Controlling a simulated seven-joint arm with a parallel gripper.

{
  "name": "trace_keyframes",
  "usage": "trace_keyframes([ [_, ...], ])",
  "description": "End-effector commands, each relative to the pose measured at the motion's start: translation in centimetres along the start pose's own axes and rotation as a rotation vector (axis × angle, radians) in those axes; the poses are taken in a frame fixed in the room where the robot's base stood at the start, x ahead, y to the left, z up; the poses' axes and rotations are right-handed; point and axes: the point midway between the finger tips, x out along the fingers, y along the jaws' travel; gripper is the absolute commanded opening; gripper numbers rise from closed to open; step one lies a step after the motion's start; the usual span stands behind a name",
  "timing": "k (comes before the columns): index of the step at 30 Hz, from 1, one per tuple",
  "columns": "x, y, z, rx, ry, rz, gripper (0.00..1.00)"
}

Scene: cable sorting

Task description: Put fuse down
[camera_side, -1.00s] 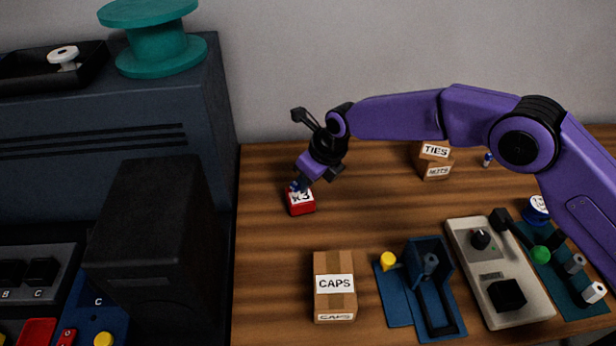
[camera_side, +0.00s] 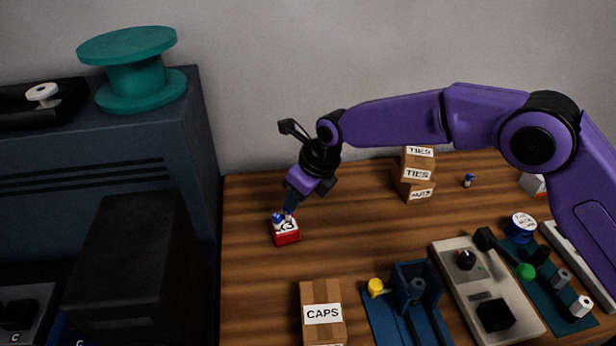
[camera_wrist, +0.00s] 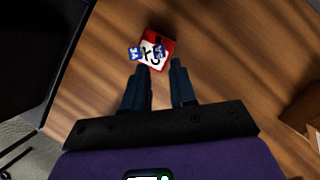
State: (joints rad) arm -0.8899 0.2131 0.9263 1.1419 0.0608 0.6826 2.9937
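A red box labelled X3 (camera_side: 287,236) stands on the wooden table, below my gripper (camera_side: 290,206). It also shows in the wrist view (camera_wrist: 152,66), just beyond the fingertips. Two small blue-and-white pieces that look like fuses are at the top of the box: one at its left edge (camera_wrist: 136,54), the other near the middle of the label (camera_wrist: 160,50). In the wrist view my gripper (camera_wrist: 159,68) has its two dark blue fingers apart, with no piece visibly clamped between them. The exact contact of fingertips and pieces is too small to tell.
A CAPS box (camera_side: 322,312) stands in front, with a blue holder (camera_side: 417,290) and a grey control panel (camera_side: 488,300) to its right. Stacked TIES and NUTS boxes (camera_side: 417,175) are behind. Another small blue-and-white piece (camera_side: 468,180) lies at the back. Bare table surrounds the red box.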

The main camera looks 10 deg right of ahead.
Motion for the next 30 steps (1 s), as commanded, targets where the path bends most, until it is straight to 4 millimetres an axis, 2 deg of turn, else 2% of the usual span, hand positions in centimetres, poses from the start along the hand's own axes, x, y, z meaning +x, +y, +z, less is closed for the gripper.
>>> trace_keyframes([
  [6,-4.0,0.0,0.0,0.0,-0.002,0.0,0.26],
  [12,-6.2,0.0,0.0,0.0,0.0,0.0,0.26],
  [25,-7.0,0.0,-0.1,-0.012,0.002,0.001,0.26],
  [30,-8.2,-0.1,-1.1,-0.18,0.02,0.01,0.26],
])
